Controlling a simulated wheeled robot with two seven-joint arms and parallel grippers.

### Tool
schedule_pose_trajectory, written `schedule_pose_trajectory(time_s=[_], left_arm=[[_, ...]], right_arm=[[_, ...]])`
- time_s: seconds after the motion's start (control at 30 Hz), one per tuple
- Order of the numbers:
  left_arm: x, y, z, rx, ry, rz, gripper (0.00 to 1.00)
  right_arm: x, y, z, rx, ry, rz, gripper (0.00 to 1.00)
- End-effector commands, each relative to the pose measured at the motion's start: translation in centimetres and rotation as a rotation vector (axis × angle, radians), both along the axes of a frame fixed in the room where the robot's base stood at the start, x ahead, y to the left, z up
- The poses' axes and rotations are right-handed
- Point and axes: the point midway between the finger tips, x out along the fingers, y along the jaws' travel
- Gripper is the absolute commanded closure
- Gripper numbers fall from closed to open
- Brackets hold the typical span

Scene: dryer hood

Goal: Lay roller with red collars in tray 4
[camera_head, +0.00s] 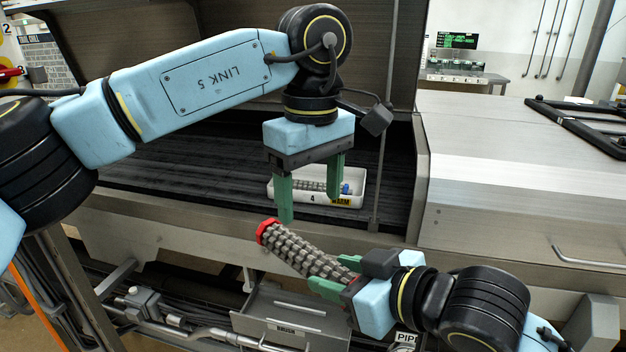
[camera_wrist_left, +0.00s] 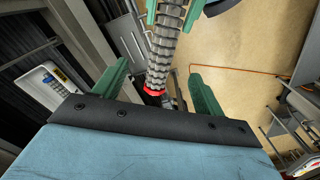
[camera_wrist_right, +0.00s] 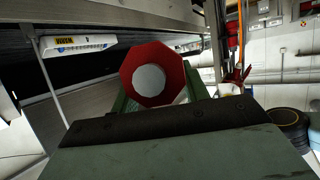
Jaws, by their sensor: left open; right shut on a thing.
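The grey ridged roller with red collars (camera_head: 302,251) is tilted in front of the hood opening, its far red collar up and to the left. My right gripper (camera_head: 331,272) is shut on its lower right end. In the right wrist view the near red collar (camera_wrist_right: 182,73) faces the camera. My left gripper (camera_head: 311,207) is open above the roller; in the left wrist view the far collar (camera_wrist_left: 154,89) lies between its spread fingers, with no grip visible. Tray 4 (camera_head: 318,200) is white, marked 4 and WARM, on the dark bed behind. It holds a grey roller with a blue end.
The hood's metal front ledge (camera_head: 225,217) runs between the held roller and tray 4. A thin upright rod (camera_head: 378,180) stands right of the tray. A grey bin (camera_head: 290,318) is below the roller. The dark bed (camera_head: 210,165) left of the tray is clear.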

Motion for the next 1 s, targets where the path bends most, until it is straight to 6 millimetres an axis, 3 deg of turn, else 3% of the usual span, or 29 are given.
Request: schedule_pose_trajectory(time_s=[0.3, 0.5, 0.7, 1.0], left_arm=[[-0.1, 0.0, -6.2, -0.003, 0.007, 0.0, 0.29], [-0.1, 0.0, -9.0, -0.005, 0.004, 0.001, 0.29], [-0.1, 0.0, -10.2, -0.005, 0.004, 0.001, 0.29], [-0.1, -0.1, -10.4, -0.005, 0.003, 0.001, 0.32]], right_arm=[[0.0, 0.0, 0.1, 0.002, -0.004, 0.0, 0.87], [0.0, 0.0, 0.1, 0.002, -0.004, 0.0, 0.87], [0.0, 0.0, 0.1, 0.002, -0.004, 0.0, 0.87], [0.0, 0.0, 0.1, 0.002, -0.004, 0.0, 0.87]])
